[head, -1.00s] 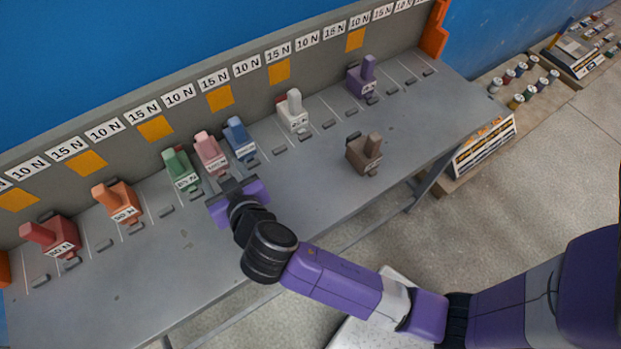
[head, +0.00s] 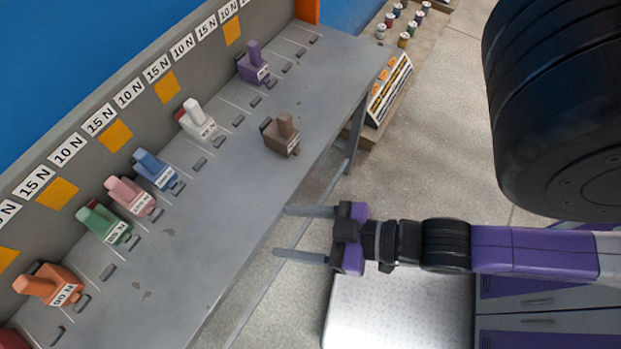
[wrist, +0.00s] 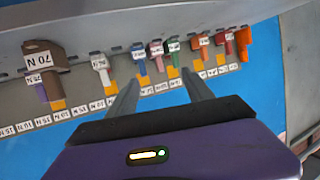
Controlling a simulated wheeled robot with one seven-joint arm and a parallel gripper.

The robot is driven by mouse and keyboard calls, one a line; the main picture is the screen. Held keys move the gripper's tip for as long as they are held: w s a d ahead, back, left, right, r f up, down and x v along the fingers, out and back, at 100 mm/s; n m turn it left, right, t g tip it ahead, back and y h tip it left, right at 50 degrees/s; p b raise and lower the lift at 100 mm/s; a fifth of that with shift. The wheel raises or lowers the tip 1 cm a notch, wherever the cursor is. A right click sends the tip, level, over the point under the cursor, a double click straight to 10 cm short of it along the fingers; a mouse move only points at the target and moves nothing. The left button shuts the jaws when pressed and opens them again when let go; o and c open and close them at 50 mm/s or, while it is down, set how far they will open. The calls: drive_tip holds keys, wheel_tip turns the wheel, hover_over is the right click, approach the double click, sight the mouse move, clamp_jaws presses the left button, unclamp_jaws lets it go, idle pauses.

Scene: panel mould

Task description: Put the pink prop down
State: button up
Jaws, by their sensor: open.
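The pink prop (head: 130,196) stands on the grey bench, in the row along the back wall, between the green prop (head: 103,224) and the blue prop (head: 156,169). It also shows small in the wrist view (wrist: 157,49). My gripper (head: 285,232) is open and empty, off the bench's front edge, with its two fingers pointing left towards the bench. The fingers are well apart from the pink prop and touch nothing. In the wrist view the open fingers (wrist: 162,92) reach towards the row of props.
The grey bench (head: 190,262) also bears an orange prop (head: 50,284), a white prop (head: 197,121), a purple prop (head: 253,65) and a brown prop (head: 282,136) nearer its front edge. Small dark blocks line the bench. Open floor lies right of the bench.

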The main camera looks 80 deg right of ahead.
drive_tip(key=shift+h, duration=0.3)
drive_tip(key=s+r, duration=0.1)
drive_tip(key=r, duration=0.1)
drive_tip(key=s+d+r, duration=0.1)
drive_tip(key=s+r, duration=0.1)
drive_tip(key=shift+s+d+r, duration=0.15)
drive_tip(key=shift+d+r, duration=0.05)
